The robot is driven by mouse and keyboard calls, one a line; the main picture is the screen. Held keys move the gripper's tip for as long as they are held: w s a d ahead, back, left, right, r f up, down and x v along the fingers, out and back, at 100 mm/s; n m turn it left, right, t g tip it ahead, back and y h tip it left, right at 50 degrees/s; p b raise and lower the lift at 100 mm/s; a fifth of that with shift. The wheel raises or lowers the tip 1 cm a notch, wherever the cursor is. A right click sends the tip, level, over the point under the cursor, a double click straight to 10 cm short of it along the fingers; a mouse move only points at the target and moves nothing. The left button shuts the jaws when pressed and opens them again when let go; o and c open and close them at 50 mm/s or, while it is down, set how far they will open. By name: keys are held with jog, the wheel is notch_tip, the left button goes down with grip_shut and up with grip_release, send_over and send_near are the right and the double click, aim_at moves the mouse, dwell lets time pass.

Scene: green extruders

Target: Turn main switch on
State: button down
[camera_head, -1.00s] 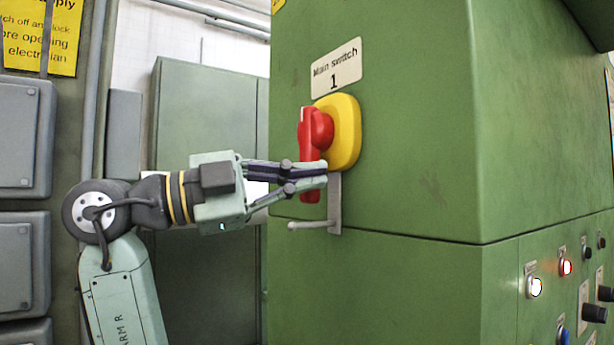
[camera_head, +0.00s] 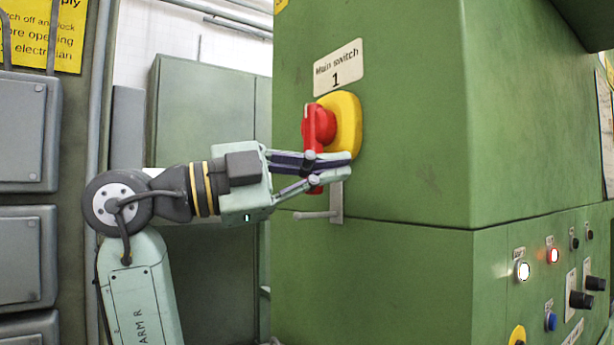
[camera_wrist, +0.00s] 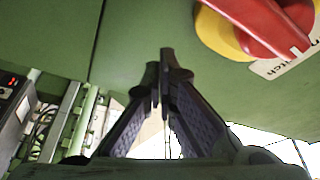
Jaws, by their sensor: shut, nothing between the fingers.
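The main switch is a red rotary handle (camera_head: 319,128) on a yellow round base (camera_head: 348,124), mounted on the green cabinet below a "Main switch 1" label (camera_head: 338,67). The handle stands about upright in the head view, and its lower part is partly hidden by my gripper. My gripper (camera_head: 348,163) is shut and empty, its tips by the lower edge of the yellow base. In the wrist view the fingertips (camera_wrist: 166,70) lie to the left of the red handle (camera_wrist: 262,22) and yellow base (camera_wrist: 212,32), with a gap between in that picture. Contact cannot be told.
A grey latch handle (camera_head: 335,205) sticks out just below the switch. A panel with lit buttons (camera_head: 523,271) and knobs is at the lower right. Grey boxes (camera_head: 25,135) stand at the left. A green cabinet (camera_head: 200,110) is behind my arm.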

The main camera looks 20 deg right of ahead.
jog(key=a+b, duration=0.1)
jog(key=a, duration=0.9)
jog(key=shift+w, duration=0.1)
